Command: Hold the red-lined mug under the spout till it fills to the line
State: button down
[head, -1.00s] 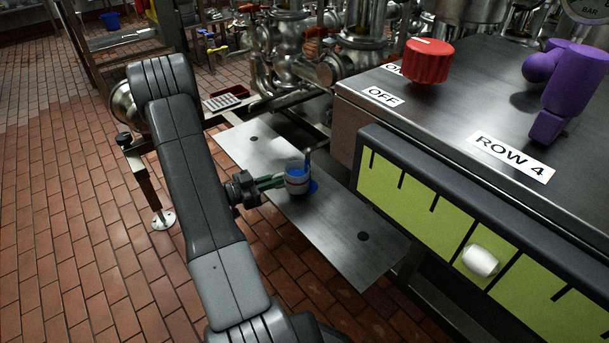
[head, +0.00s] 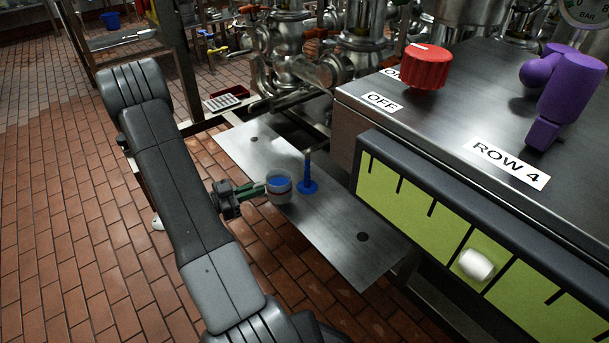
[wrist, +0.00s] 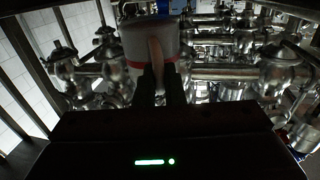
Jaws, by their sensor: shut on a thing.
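The mug (head: 279,191) is pale grey, and blue shows inside its mouth in the head view. Its red line shows as a band around the body of the mug in the wrist view (wrist: 136,63). I cannot tell the blue level against the line. My gripper (head: 259,190) is shut on the mug's handle (wrist: 156,51) and holds the mug roughly upright. The dark spout (head: 308,157) is right of the mug, with a blue column below it ending in a round blue patch (head: 307,187) on the metal plate. The mug is beside this column, not under the spout.
The metal plate (head: 345,255) has dark round holes. At right is a console with a red knob (head: 416,67), an OFF label, a purple handle (head: 565,85) and a ROW 4 label. A white cylinder (head: 476,265) is on its green scale. Pipes stand behind; tiled floor is open left.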

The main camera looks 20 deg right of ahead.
jog(key=shift+s+a+r+p, duration=0.3)
jog(key=shift+a+r, duration=0.15)
jog(key=shift+a, duration=0.2)
jog(key=shift+s+a+r+p, duration=0.2)
jog(key=shift+a+r+p, duration=0.15)
jog(key=shift+a, duration=0.35)
jog(key=shift+s+a+r+p, duration=0.25)
jog(key=shift+a+r, duration=0.25)
jog(key=shift+a, duration=0.15)
jog(key=shift+d, duration=0.1)
